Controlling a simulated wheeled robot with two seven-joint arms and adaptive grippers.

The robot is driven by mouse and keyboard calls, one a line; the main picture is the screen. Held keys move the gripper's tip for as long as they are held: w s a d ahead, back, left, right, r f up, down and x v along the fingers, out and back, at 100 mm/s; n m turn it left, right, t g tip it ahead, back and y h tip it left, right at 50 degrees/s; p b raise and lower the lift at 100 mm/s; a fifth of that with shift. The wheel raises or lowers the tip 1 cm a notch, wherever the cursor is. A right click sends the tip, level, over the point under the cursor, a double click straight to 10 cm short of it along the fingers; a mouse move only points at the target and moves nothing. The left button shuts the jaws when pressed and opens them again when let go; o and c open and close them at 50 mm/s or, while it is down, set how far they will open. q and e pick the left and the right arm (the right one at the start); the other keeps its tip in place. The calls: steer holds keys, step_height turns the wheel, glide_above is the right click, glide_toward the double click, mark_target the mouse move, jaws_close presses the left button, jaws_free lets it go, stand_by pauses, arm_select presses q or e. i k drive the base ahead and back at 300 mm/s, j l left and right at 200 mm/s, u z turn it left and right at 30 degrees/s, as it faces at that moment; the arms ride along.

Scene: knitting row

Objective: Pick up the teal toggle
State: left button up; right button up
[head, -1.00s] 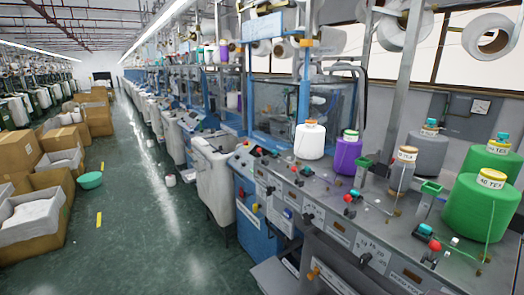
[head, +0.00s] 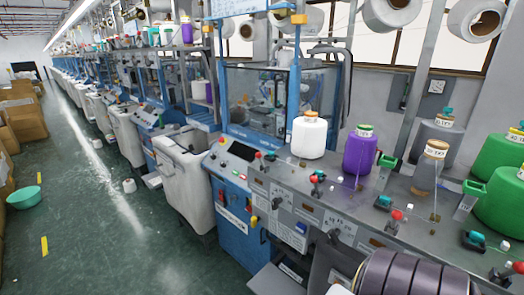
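Several small teal toggles sit on the grey sloping top of the knitting machine in the head view. One teal toggle (head: 383,202) is right of the purple cone. Another teal toggle (head: 475,238) is nearer, at the lower right, beside a red-topped knob. A smaller teal toggle (head: 270,156) is left of the white cone. I cannot tell from the picture which one the task names. Neither of my grippers is in view. A dark ribbed part, apparently mine, shows at the bottom right and hides some of the machine's front.
Red-topped knobs (head: 397,215) stand among the toggles. A white bin (head: 184,178) is left of the machine. The green aisle floor is mostly clear.

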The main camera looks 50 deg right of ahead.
mark_target(309, 132)
steer(key=i+z, duration=0.3)
steer(key=i+j+z, duration=0.25)
steer(key=i, duration=0.25)
steer(key=i+z, duration=0.25)
steer(key=z, duration=0.2)
steer(key=i+j+z, duration=0.2)
steer(key=z, duration=0.25)
steer(key=i+j+z, duration=0.15)
steer(key=z, duration=0.2)
steer(key=i+j+z, duration=0.5)
steer(key=z, duration=0.2)
